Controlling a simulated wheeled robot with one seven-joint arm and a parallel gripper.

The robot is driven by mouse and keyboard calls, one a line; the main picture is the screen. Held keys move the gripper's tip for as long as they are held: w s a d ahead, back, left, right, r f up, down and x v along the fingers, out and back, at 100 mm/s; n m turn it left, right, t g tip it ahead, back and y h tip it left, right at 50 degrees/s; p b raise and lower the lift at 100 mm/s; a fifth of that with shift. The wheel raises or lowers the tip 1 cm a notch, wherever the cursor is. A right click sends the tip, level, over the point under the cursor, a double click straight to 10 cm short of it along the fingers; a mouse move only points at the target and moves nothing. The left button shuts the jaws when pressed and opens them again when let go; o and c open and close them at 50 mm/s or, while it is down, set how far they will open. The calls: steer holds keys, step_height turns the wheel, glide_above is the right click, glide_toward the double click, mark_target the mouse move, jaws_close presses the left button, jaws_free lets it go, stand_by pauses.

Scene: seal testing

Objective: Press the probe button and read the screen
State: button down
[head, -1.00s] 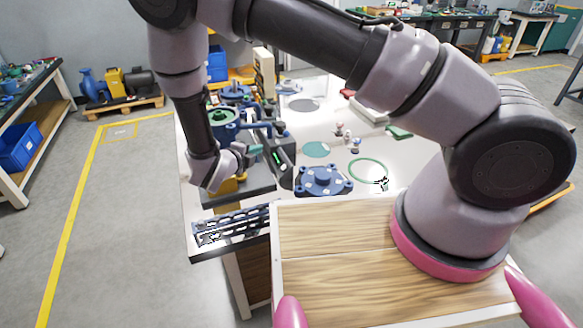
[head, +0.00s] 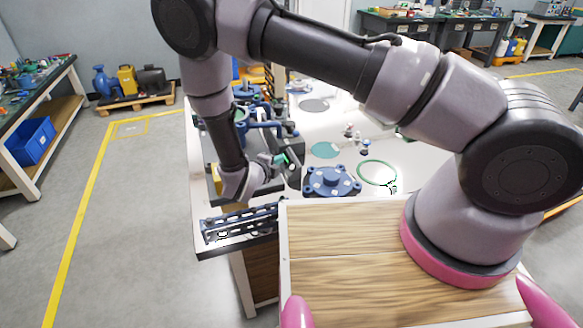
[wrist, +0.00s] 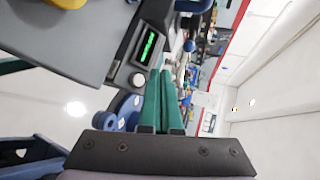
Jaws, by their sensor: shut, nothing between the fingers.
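The test unit is a dark box (head: 293,172) on the bench in the head view, partly hidden by my gripper. In the wrist view its screen (wrist: 148,46) shows green characters, tilted and too small to read. A round whitish button (wrist: 137,80) sits on the same dark panel, beside the screen. My gripper (head: 281,158) is at the unit's near left side in the head view. In the wrist view its green fingers (wrist: 160,72) are shut together and empty, with tips close to the button's right. I cannot tell whether they touch the panel.
A blue flanged cover (head: 330,182) and a green ring (head: 377,173) lie on the white bench right of the unit. A teal disc (head: 325,150) lies behind. A dark slotted rail (head: 240,222) is at the bench's front left edge. Blue pipework stands behind my gripper.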

steer(key=shift+w+d+f, duration=0.25)
steer(key=shift+d+f, duration=0.6)
steer(key=shift+f, duration=0.15)
stand_by(1.4)
steer(key=shift+w+d+f, duration=0.1)
steer(key=shift+d+f, duration=0.15)
steer(key=shift+f, duration=0.05)
steer(key=shift+d+f, duration=0.25)
stand_by(0.9)
steer(key=shift+a+r, duration=0.5)
steer(key=shift+r, duration=0.05)
steer(key=shift+s+a+r, duration=0.3)
steer(key=shift+a+r, duration=0.5)
steer(key=shift+r, duration=0.15)
steer(key=shift+s+a+r, duration=0.25)
steer(key=shift+a+r, duration=0.55)
steer(key=shift+r, duration=0.15)
